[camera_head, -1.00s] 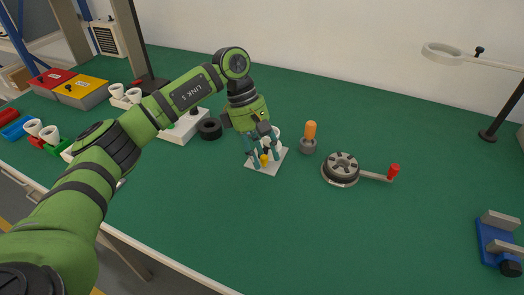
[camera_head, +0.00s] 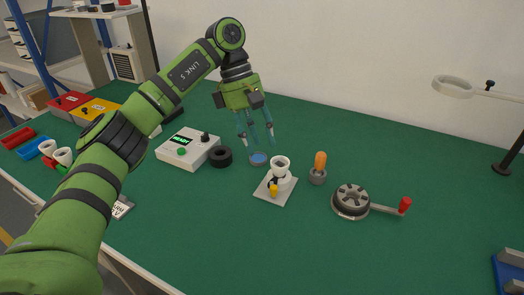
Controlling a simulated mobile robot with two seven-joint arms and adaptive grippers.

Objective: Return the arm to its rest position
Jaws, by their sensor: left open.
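My left gripper (camera_head: 256,128) is open and empty, with its teal fingers pointing down. It hangs above the green table, behind and left of a white stand and apart from it. My green left arm (camera_head: 180,85) reaches in from the left, bent at the elbow. The white stand (camera_head: 280,166) has a cup-like top and a yellow knob, on a white square base (camera_head: 288,194). A small blue-topped round dish (camera_head: 259,159) is on the table below the fingers. My right gripper is not in view.
A white box with a green display (camera_head: 188,150) and a black ring (camera_head: 220,156) are left of the gripper. An orange-topped holder (camera_head: 318,170) and a crank wheel with red handle (camera_head: 352,201) are to the right. A ring-shaped lamp (camera_head: 453,88) stands far right.

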